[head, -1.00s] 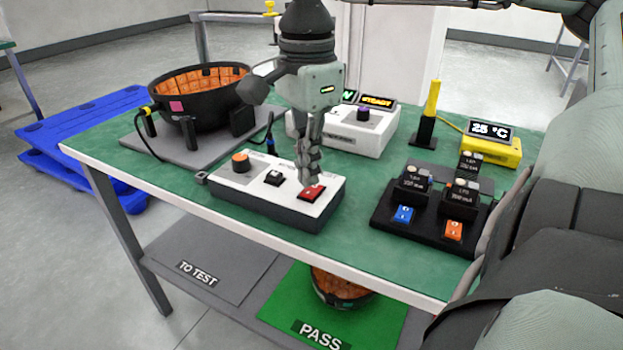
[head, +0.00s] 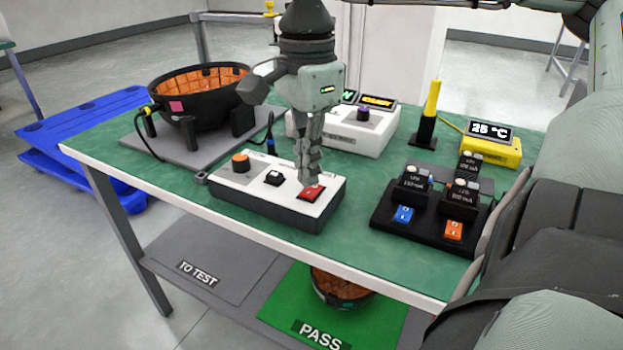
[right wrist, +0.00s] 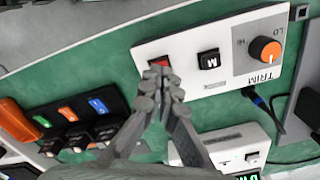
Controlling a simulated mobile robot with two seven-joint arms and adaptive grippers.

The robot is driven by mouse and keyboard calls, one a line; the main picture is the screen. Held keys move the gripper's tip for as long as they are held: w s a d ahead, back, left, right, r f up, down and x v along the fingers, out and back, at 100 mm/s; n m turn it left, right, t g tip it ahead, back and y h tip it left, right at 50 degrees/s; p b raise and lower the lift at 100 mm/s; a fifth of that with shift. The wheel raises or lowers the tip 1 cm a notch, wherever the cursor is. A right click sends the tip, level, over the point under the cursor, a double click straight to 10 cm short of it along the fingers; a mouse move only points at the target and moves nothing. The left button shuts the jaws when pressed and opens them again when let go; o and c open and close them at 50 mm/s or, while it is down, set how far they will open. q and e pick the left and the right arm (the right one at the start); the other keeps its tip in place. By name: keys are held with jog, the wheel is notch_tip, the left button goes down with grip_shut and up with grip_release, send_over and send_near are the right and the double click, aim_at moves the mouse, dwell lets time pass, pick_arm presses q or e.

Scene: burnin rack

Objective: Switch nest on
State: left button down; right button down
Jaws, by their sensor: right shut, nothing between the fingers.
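A white and dark grey control box (head: 240,190) stands at the front of the green bench, with an orange knob (head: 240,162), a black switch (head: 274,178) and a red rocker switch (head: 312,193). My right gripper (head: 310,180) is shut and empty, pointing down with its fingertips at the red rocker. In the right wrist view the fingertips (right wrist: 168,88) partly cover the red rocker (right wrist: 158,64); I cannot tell whether they press it. A black block (head: 385,218) to the right carries small modules and blue (head: 403,214) and orange (head: 453,230) switches. The right wrist view also shows a green switch (right wrist: 42,121).
A black bowl with an orange inside (head: 200,110) stands at the back left. A white display box (head: 350,138), a yellow-topped post (head: 428,110) and a yellow temperature display (head: 490,150) stand behind. The bench front edge (head: 250,235) is clear. Another bowl (head: 342,290) is below.

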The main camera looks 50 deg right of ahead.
aim_at(308, 193)
jog(key=shift+f+b, duration=1.05)
jog(key=shift+f, duration=0.1)
dwell(0.7)
jog(key=shift+r, duration=0.1)
jog(key=shift+r+p, duration=2.35)
jog(key=shift+r, duration=1.1)
